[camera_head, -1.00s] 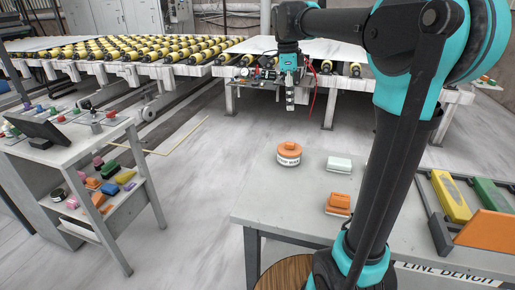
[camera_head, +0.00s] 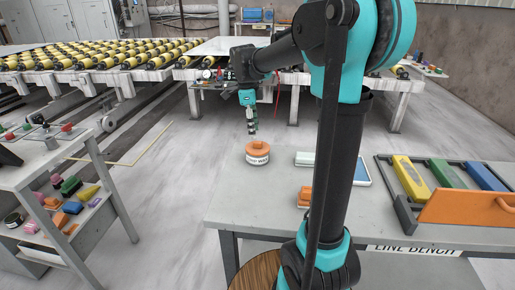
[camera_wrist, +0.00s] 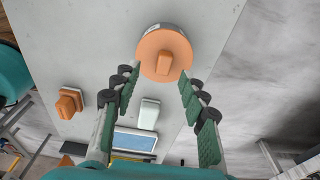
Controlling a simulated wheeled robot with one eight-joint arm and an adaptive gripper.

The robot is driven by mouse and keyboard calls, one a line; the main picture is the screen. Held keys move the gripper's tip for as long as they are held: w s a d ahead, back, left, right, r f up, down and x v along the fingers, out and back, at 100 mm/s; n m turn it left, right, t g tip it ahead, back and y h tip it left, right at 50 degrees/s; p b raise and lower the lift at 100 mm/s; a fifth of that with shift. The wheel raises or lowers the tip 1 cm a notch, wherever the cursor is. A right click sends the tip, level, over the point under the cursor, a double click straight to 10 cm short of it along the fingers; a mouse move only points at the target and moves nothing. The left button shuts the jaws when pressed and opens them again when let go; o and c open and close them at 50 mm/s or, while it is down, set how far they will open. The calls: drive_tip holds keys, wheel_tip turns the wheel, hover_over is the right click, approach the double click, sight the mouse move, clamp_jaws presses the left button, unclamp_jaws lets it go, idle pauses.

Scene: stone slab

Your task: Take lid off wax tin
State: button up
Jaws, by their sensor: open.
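The wax tin (camera_head: 257,159) is a short white round tin with dark lettering. It stands upright near the far left corner of the grey bench. Its orange lid (camera_head: 258,147) with a raised grip bar is on top; the lid also shows in the wrist view (camera_wrist: 164,54). My gripper (camera_head: 252,131) is above the tin, pointing down. In the wrist view my gripper (camera_wrist: 159,80) has its two green-padded fingers spread, with the lid just beyond and between their tips. Nothing is held. Most of the tin's side is hidden under the lid in the wrist view.
The bench (camera_head: 236,203) also holds a pale green block (camera_wrist: 149,113), an orange-handled block (camera_wrist: 69,103), a blue-white flat item (camera_wrist: 135,140) and a rack with yellow, green and blue bars (camera_head: 445,174). A side cart (camera_head: 44,176) stands left. Roller conveyors lie behind.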

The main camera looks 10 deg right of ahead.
sight(258, 142)
drive_tip(key=f, duration=0.2)
drive_tip(key=d+f, duration=0.1)
drive_tip(key=f, duration=0.1)
drive_tip(key=shift+w+d, duration=0.1)
drive_tip(key=shift+w, duration=0.15)
drive_tip(key=shift+f, duration=0.55)
drive_tip(key=shift+c, duration=0.6)
clamp_jaws()
